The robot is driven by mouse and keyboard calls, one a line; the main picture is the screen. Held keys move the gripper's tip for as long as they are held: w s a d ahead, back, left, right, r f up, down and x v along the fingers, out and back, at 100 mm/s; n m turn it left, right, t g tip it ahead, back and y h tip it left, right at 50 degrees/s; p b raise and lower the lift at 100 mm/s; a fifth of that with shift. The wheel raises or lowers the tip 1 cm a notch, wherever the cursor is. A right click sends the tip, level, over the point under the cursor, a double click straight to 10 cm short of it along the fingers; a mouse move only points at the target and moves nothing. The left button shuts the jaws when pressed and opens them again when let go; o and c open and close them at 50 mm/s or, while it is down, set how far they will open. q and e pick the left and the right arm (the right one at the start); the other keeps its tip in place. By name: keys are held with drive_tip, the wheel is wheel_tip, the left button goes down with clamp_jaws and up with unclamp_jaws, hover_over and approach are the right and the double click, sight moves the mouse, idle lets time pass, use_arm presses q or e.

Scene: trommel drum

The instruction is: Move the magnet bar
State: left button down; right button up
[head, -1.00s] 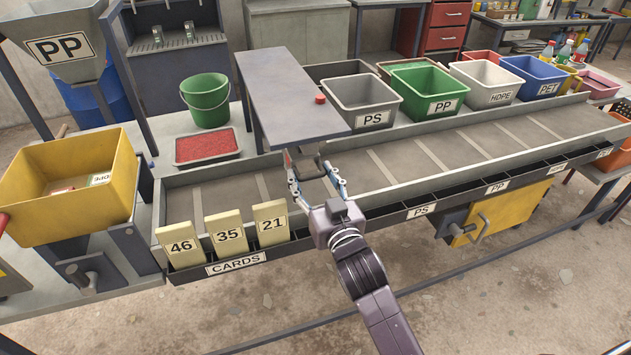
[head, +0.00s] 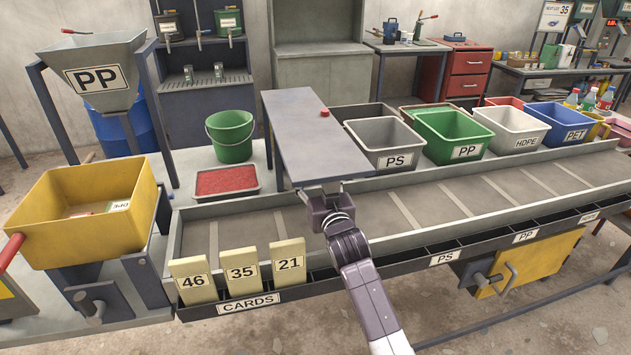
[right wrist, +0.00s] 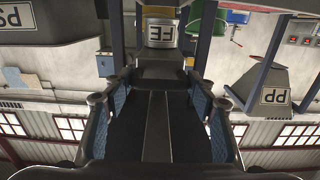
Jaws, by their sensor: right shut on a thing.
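My right gripper (head: 327,190) is at the near end of a grey flat-topped slab (head: 310,135) with a red knob (head: 324,113) on top. Its fingertips are mostly hidden under the slab's front edge in the head view. In the right wrist view, the fingers with blue pads (right wrist: 160,105) stand either side of a dark grey piece (right wrist: 160,72). I cannot tell for sure whether this piece is the magnet bar or part of the slab. My left gripper is not in view.
The grey sorting trough (head: 400,205) runs right past labelled bins, including PS (head: 385,140) and PP (head: 452,133). Number cards (head: 240,272) stand in front. A yellow bin (head: 85,205) is at left. A container marked FE (right wrist: 163,32) shows in the right wrist view.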

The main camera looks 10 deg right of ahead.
drive_tip(key=o, duration=1.6)
drive_tip(key=shift+s, duration=0.2)
drive_tip(key=s, duration=1.1)
drive_tip(key=shift+s+d, duration=0.2)
drive_tip(key=shift+s, duration=0.2)
